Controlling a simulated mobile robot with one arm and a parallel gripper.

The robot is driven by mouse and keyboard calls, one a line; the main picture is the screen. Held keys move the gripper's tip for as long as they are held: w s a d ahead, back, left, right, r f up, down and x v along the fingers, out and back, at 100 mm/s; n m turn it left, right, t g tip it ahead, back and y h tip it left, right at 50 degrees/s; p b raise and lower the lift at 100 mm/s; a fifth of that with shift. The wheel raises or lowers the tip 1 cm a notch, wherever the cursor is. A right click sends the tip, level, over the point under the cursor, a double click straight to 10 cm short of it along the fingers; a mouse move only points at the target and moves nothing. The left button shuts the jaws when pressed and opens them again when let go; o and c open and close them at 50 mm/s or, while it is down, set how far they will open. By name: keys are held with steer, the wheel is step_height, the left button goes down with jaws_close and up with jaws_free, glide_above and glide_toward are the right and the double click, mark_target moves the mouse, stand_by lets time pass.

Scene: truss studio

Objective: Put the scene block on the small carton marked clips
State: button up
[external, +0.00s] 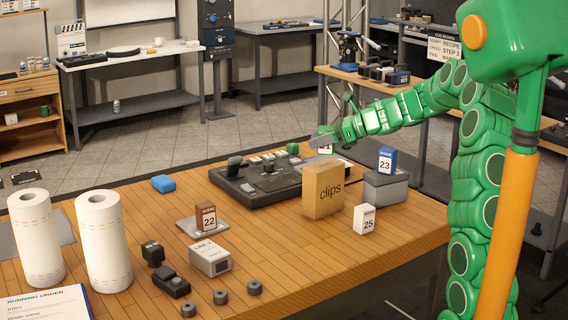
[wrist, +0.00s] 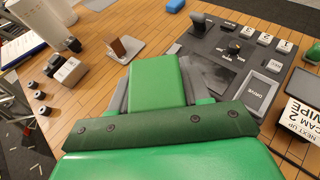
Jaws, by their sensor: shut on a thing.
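My gripper (external: 324,139) is shut on a green block (wrist: 160,82), which shows between the two grey fingers in the wrist view. In the external view the block (external: 325,149) shows a sliver of white label below the fingers; any number cannot be read. The tan carton marked clips (external: 322,189) stands upright on the wooden table. My gripper is above and behind it, near the console's right end. The carton does not show in the wrist view. Other scene blocks are brown 22 (external: 206,217), blue 23 (external: 387,160) and white 25 (external: 364,219).
The dark console (external: 236,186) lies behind and left of the carton. Block 23 stands on a grey box (external: 385,188) at the right.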

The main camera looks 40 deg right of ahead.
mark_target(321, 149)
steer(key=shift+w+f, duration=0.25)
steer(key=shift+f, duration=1.6)
steer(key=o, duration=1.1)
steer(key=shift+f, duration=0.1)
steer(key=shift+s+d+r, duration=0.15)
steer(key=shift+d+r, duration=0.1)
steer(key=v, duration=1.1)
steer(key=shift+s, duration=0.2)
